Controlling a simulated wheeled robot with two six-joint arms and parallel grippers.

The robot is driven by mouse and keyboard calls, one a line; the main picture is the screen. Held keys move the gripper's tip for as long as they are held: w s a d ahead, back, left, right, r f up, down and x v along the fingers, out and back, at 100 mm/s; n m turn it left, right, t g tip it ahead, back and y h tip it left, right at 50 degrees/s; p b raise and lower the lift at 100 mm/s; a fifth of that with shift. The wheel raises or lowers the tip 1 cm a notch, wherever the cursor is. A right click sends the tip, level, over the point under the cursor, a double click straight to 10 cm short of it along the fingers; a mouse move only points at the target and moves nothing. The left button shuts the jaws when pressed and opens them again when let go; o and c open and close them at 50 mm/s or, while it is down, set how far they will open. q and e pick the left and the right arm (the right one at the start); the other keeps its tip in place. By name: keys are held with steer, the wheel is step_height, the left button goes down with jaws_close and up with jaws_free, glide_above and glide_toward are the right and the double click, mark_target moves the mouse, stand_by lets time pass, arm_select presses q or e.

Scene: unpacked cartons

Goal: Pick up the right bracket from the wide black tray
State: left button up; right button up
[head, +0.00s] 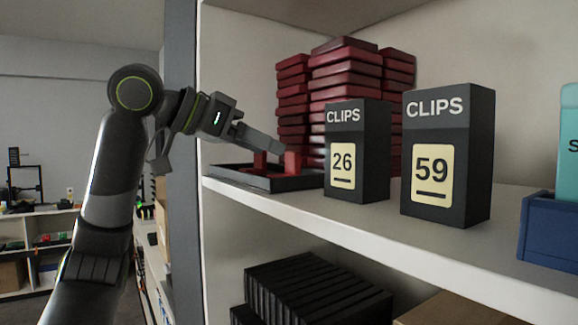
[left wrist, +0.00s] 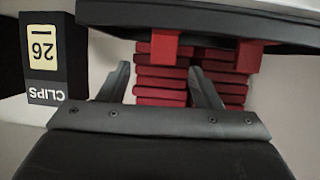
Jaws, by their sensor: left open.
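The wide black tray (head: 228,177) lies on the white shelf and holds two red brackets. The right bracket (head: 292,163) stands near its right end, and the other bracket (head: 260,159) stands to its left. The left wrist view is upside down: the tray (left wrist: 215,22) is at the top, with the right bracket (left wrist: 162,48) left of the other bracket (left wrist: 247,57). My left gripper (head: 277,148) is open at the right bracket. In the wrist view its fingers (left wrist: 159,70) lie either side of that bracket's line; contact cannot be told. My right gripper is not in view.
A black CLIPS 26 box (head: 358,150) stands close to the tray's right end, with a CLIPS 59 box (head: 448,155) beyond it. Stacks of red cartons (head: 345,80) rise behind the tray. A blue bin (head: 550,228) is at far right. A grey shelf post (head: 180,240) stands at left.

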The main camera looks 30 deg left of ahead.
mark_target(289, 152)
arm_select(q)
steer(key=shift+w+d+p, duration=0.15)
steer(key=shift+w+p, duration=0.3)
steer(key=x, duration=0.1)
steer(key=p+x, duration=0.1)
steer(key=x, duration=0.1)
steer(key=shift+w+r+p, duration=0.2)
steer(key=shift+w+p, duration=0.15)
steer(key=shift+w, duration=0.1)
steer(key=shift+w+d+f, duration=0.15)
steer(key=shift+w+f, duration=0.15)
steer(key=shift+w, duration=0.05)
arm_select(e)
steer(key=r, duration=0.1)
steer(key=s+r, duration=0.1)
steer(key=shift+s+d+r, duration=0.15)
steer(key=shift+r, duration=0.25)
arm_select(q)
steer(key=shift+s, duration=0.1)
steer(key=shift+c, duration=1.3)
steer(key=c, duration=0.8)
steer(key=shift+r, duration=0.15)
